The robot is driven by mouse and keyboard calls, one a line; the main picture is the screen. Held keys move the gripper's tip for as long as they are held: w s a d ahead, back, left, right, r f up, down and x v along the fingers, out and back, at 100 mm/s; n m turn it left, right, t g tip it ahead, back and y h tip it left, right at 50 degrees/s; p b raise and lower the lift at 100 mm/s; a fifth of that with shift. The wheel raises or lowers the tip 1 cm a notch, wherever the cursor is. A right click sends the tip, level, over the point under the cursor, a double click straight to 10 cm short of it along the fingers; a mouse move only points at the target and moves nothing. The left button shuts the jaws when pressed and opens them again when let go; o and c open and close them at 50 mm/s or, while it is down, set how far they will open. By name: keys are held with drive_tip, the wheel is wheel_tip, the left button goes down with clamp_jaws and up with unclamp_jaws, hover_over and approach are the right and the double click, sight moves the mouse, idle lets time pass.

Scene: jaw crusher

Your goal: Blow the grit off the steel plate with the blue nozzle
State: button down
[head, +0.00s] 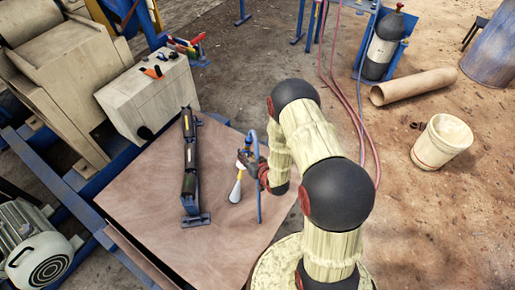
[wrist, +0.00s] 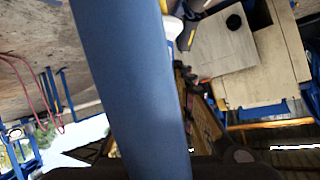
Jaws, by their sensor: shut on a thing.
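My gripper (head: 248,160) is shut on the blue nozzle (head: 248,142), above a flat brown sheet (head: 150,225). A pale cone (head: 236,190) points down from the gripper, and a thin blue tube (head: 258,205) hangs beside it. In the wrist view a wide blue tube (wrist: 130,80) fills the middle, very close, and hides the fingertips. I cannot tell whether the brown sheet is the steel plate. No grit can be made out at this size.
A pale box (head: 150,95) with controls and a motor (head: 35,250) stand left. Red hoses (head: 352,115) cross the ground.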

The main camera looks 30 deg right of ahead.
drive_tip(key=shift+w+d+f+n+b, duration=0.3)
drive_tip(key=shift+w+d+f+n, duration=1.2)
drive_tip(key=shift+d, duration=2.75)
drive_tip(key=shift+w+d+f+n+b, duration=0.25)
drive_tip(key=shift+w+d+f+n, duration=0.3)
drive_tip(key=shift+w+d, duration=2.8)
drive_tip(key=shift+s+d+p, duration=1.2)
drive_tip(key=shift+s+d, duration=2.25)
drive_tip(key=shift+s, duration=1.75)
drive_tip(key=s+a+p, duration=0.2)
drive_tip(key=s+a, duration=0.3)
drive_tip(key=a, duration=0.3)
drive_tip(key=shift+a+y, duration=0.25)
drive_tip(key=shift+y, duration=0.05)
drive_tip(key=shift+s, duration=0.1)
